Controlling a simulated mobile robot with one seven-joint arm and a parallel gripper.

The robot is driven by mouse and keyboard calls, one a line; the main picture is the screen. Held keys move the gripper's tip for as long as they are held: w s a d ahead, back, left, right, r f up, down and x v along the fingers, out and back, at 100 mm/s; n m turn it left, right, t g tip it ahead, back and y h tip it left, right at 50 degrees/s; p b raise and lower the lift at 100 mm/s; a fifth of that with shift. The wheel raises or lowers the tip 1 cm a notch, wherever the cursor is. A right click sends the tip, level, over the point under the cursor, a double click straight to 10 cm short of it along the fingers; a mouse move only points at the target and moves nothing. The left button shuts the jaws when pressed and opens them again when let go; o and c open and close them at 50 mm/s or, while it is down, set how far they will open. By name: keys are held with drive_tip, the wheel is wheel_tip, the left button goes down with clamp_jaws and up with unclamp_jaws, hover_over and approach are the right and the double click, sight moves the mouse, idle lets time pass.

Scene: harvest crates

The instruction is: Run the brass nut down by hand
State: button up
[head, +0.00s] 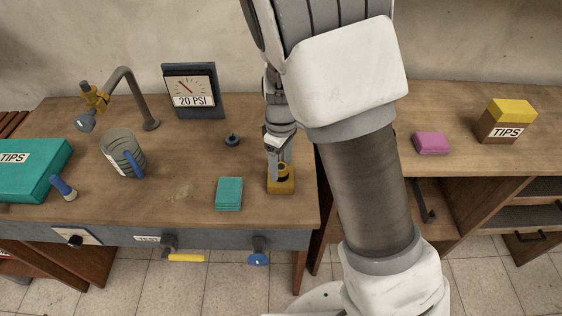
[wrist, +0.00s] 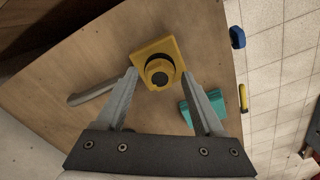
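A yellow block (head: 281,187) sits near the bench's front right corner. In the head view the nut's place on top of the block is dark and partly hidden by my fingers. My gripper (head: 281,162) points down just above the block. In the wrist view my gripper (wrist: 160,74) is open and empty, with one finger to each side of the nut and visible gaps between. I cannot tell the exact height of the fingertips over the nut.
A teal pad stack (head: 229,194) lies left of the block. A small dark knobbed part (head: 232,140) and a gauge (head: 194,92) reading "20 PSI" stand behind. A grey mug (head: 123,153) is farther left. A pink block (head: 432,142) lies on the right bench.

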clamp_jaws()
drive_tip(key=shift+m+p, duration=0.3)
drive_tip(key=shift+m, duration=0.6)
drive_tip(key=shift+m+p, duration=0.3)
drive_tip(key=shift+m, duration=0.5)
drive_tip(key=shift+m+p, duration=0.35)
drive_tip(key=shift+m, duration=0.55)
